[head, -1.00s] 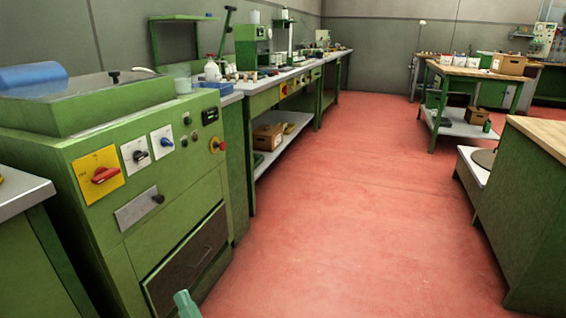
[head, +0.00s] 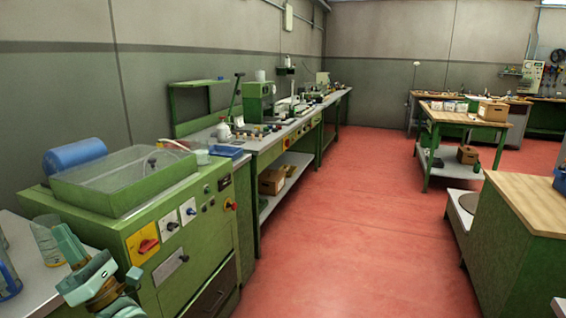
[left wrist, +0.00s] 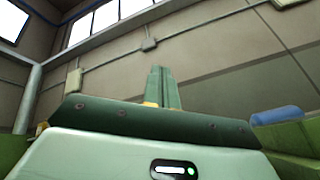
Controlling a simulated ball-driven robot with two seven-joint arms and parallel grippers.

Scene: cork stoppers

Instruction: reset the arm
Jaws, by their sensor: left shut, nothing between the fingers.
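My left gripper (head: 62,238) is at the lower left of the head view, with its pale teal arm, in front of the green machine. In the left wrist view its two green fingers (left wrist: 164,88) stand upright side by side and closed, with nothing between them. The wall and windows are behind them. My right gripper is in neither view. Small brown items (head: 272,127), too small to make out, lie on the long bench along the left wall.
A green machine (head: 190,255) with a red switch and a clear-sided tub stands close on the left. A grey worktop with a glass beaker (head: 48,240) is beside my left arm. A wood-topped cabinet (head: 530,200) stands at right. The red floor (head: 350,240) between is clear.

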